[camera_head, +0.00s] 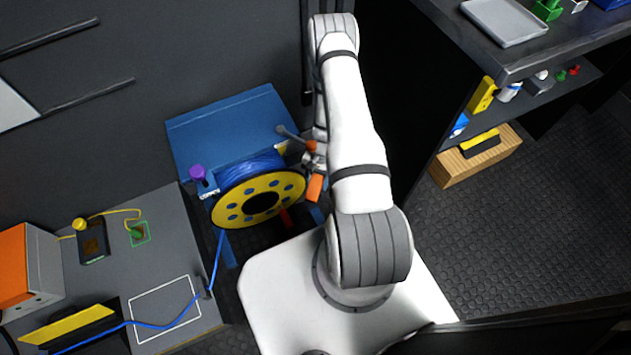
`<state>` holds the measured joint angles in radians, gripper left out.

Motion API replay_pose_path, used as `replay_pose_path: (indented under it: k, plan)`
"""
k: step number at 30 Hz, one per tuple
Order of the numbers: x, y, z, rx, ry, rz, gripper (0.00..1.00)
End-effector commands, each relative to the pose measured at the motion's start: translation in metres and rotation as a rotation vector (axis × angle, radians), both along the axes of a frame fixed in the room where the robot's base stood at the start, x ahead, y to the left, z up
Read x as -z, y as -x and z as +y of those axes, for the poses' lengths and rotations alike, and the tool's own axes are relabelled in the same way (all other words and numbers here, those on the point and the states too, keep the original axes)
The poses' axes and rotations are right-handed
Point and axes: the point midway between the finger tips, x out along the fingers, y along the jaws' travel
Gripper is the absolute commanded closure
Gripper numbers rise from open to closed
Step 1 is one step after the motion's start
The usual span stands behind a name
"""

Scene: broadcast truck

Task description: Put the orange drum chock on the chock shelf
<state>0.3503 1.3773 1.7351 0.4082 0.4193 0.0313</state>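An orange block (315,187), which looks like the drum chock, is at the right side of the yellow-flanged cable drum (228,202). My gripper (309,163) is beside the drum's right edge, partly hidden by my white arm. The block is right by the gripper's end; I cannot tell whether the fingers are closed on it. A smaller orange piece (311,146) shows just above, close to the gripper. No shelf is clearly marked as the chock shelf; a shelf (545,95) with small items is under the counter at right.
A blue stand (205,135) is behind the drum, with a purple knob (198,172) at its left. A grey bench (165,250) at left bears an orange box (28,265) and a blue cable. A wooden block (475,165) is at right. Dark floor (500,235) is clear.

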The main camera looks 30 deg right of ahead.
Motion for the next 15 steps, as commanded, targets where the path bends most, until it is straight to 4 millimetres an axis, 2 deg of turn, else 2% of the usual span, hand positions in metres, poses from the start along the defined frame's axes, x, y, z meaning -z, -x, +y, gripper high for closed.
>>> replay_pose_path:
  k: [4, 11, 15]
  plan:
    - [0.0, 0.0, 0.0, 0.0, 0.0, 0.0, 0.39]
    - [-0.001, 0.0, 0.0, 0.001, 0.0, 0.0, 0.39]
    - [-0.011, -0.002, -0.002, 0.002, 0.0, -0.002, 0.39]
